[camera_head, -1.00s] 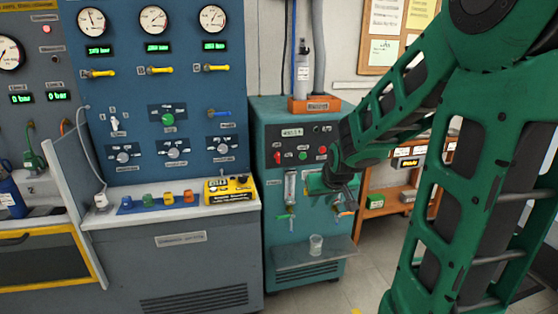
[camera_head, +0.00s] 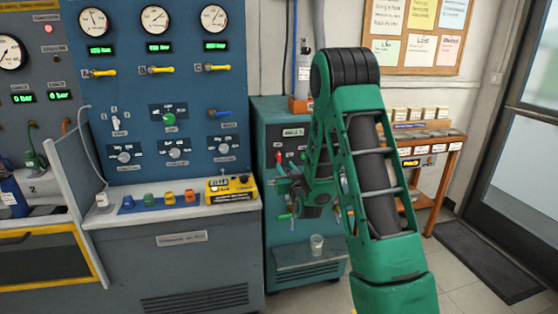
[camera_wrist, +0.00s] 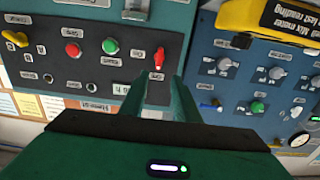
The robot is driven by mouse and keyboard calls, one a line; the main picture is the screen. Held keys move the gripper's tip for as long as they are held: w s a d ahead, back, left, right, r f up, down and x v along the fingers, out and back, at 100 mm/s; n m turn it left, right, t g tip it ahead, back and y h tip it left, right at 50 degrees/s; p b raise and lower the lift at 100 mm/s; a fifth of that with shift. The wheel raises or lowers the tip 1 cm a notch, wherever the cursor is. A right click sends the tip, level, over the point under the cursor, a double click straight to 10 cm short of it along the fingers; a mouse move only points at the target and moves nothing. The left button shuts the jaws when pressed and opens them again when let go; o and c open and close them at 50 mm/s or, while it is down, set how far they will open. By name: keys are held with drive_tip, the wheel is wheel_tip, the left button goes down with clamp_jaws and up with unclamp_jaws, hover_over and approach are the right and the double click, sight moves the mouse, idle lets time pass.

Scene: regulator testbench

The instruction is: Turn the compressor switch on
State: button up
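The compressor cabinet (camera_head: 276,235) is the teal unit right of the blue panel, with a dark control panel (camera_wrist: 100,68). Its red lever switch (camera_wrist: 158,58) shows upside down in the wrist view; it also shows in the head view (camera_head: 278,157). A green button (camera_wrist: 110,46) and a red button (camera_wrist: 73,50) sit beside it. My gripper (camera_wrist: 157,92) has its two green fingers apart, with nothing between them. The switch lies just beyond the fingertips, roughly in line with the gap; I see no contact. In the head view my gripper (camera_head: 284,188) is partly hidden by my arm.
The blue gauge panel (camera_head: 200,105) with several knobs stands left of the compressor. A yellow meter (camera_head: 232,189) sits on its ledge. A clear cup (camera_head: 316,242) stands on the compressor's lower shelf. A wooden shelf (camera_head: 440,150) is at the right.

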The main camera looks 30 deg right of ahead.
sight(279, 156)
drive_tip(key=x, duration=1)
drive_tip(key=shift+d, duration=0.1)
clamp_jaws()
